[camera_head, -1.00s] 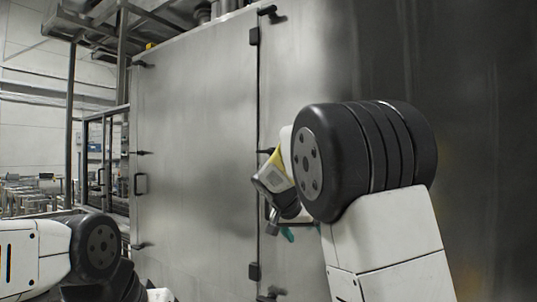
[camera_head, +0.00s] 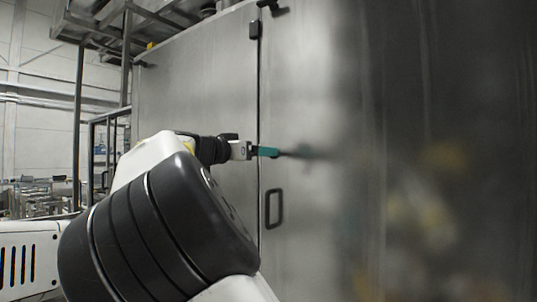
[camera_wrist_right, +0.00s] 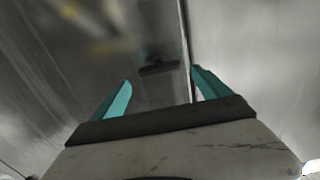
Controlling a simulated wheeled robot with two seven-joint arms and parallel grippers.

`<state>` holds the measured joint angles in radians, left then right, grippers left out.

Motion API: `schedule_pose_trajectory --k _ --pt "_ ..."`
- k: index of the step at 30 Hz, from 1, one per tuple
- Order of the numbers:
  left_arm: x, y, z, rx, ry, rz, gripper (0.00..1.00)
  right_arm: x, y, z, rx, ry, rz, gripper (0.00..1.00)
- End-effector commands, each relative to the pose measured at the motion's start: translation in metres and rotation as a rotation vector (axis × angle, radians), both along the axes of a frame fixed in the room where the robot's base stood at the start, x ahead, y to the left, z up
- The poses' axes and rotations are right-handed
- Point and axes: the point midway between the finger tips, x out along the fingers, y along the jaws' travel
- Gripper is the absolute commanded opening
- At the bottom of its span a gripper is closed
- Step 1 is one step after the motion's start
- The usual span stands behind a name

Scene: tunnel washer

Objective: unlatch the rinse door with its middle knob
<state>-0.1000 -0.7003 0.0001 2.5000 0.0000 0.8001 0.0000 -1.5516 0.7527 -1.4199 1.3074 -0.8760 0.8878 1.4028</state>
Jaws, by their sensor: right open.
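The right-hand steel door (camera_head: 310,215) has a dark bar handle (camera_head: 274,208) near its left edge. My right gripper (camera_head: 275,152) is in front of this edge, above the handle, with teal fingers pointing right. In the right wrist view its fingers (camera_wrist_right: 162,78) are apart and empty. The dark middle knob (camera_wrist_right: 158,68) shows beyond the fingertips, between them, beside the vertical door seam (camera_wrist_right: 187,45). I cannot tell whether the fingers touch it. In the head view the gripper covers the knob. My left gripper is out of view.
A neighbouring steel door panel (camera_head: 210,95) is left of the seam, with a dark hinge (camera_head: 255,29) near the top. Another dark knob (camera_head: 267,4) is above. A metal frame (camera_head: 80,120) stands at far left. My right arm hides much of the lower left.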

Motion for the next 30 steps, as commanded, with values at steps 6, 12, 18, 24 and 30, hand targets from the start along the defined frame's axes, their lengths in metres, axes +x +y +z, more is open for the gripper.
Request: schedule_pose_trajectory --k 6,12,18,24,30 --pt "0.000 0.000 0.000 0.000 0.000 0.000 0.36 0.030 -0.023 0.000 0.002 0.001 -0.002 0.87" --pt "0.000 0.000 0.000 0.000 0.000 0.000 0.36 0.045 -0.034 0.000 0.003 0.002 -0.001 0.87" --pt "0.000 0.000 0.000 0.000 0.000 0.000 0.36 0.047 -0.034 0.000 0.002 0.002 0.001 0.87" --pt "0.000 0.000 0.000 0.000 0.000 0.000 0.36 0.047 -0.034 -0.001 0.002 0.002 0.001 0.68" --pt "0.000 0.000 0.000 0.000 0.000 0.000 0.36 0.047 -0.034 -0.001 0.002 0.002 0.001 0.28"
